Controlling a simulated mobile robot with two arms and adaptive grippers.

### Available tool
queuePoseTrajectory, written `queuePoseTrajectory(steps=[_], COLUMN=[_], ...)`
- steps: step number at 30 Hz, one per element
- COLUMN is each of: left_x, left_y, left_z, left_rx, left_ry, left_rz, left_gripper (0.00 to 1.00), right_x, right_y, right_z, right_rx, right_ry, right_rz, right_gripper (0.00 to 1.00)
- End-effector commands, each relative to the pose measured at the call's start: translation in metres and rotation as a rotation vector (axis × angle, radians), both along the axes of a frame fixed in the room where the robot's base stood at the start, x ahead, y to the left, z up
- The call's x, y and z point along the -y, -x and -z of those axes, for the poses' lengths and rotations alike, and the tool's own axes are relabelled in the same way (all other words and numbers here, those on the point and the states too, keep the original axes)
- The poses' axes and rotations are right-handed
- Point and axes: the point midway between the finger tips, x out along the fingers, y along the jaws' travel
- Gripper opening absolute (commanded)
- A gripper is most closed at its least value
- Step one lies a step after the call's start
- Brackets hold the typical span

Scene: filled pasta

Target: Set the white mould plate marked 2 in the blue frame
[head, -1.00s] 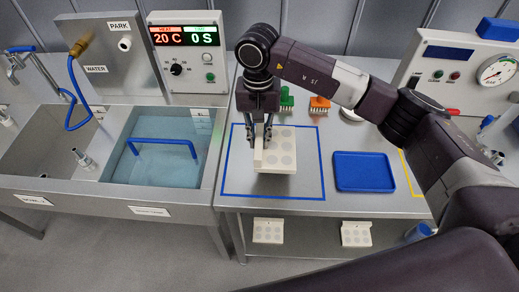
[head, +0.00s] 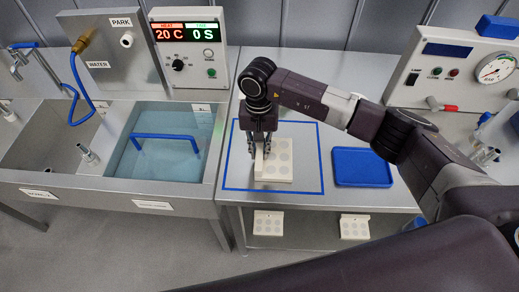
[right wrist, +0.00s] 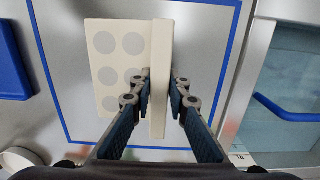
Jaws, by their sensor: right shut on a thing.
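A white mould plate (head: 280,165) with round grey cavities is inside the blue frame (head: 323,160) outlined on the steel table, nearer its front edge. My right gripper (head: 261,155) is shut on the raised rib along the plate's left side. The right wrist view shows the fingers (right wrist: 159,100) on both sides of that rib (right wrist: 161,60), with the plate (right wrist: 110,60) level inside the blue lines (right wrist: 240,45). I cannot tell whether it touches the table. No number mark is readable on it. My left gripper is not in view.
A blue tray (head: 361,167) lies right of the frame. Two more white plates (head: 268,223) (head: 354,227) are on the lower shelf. A water bath with a blue handle (head: 165,137) is at left. A control box (head: 188,52) stands behind.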

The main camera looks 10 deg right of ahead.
Motion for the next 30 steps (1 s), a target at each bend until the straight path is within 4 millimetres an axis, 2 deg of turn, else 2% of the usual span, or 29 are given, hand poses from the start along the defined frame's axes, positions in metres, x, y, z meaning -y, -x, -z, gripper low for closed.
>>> queuePoseTrajectory(steps=[1, 5, 17, 20, 30], left_x=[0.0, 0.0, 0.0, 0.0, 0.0], left_y=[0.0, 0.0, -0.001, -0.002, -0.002], left_z=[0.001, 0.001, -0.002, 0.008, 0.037], left_rx=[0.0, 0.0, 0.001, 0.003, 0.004], left_ry=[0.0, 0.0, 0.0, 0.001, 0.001], left_rz=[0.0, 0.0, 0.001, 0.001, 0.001], left_gripper=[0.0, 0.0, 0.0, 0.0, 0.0], right_x=[0.0, 0.0, 0.0, 0.0, 0.0], right_y=[0.0, 0.0, -0.001, -0.003, -0.006], right_z=[0.001, 0.0, -0.005, -0.019, -0.091], right_rx=[0.0, 0.0, 0.001, 0.005, 0.005], right_ry=[0.0, 0.0, -0.001, -0.001, 0.0], right_rz=[0.0, 0.0, 0.0, -0.002, 0.0], right_gripper=[0.19, 0.33, 0.33, 0.33, 0.33])
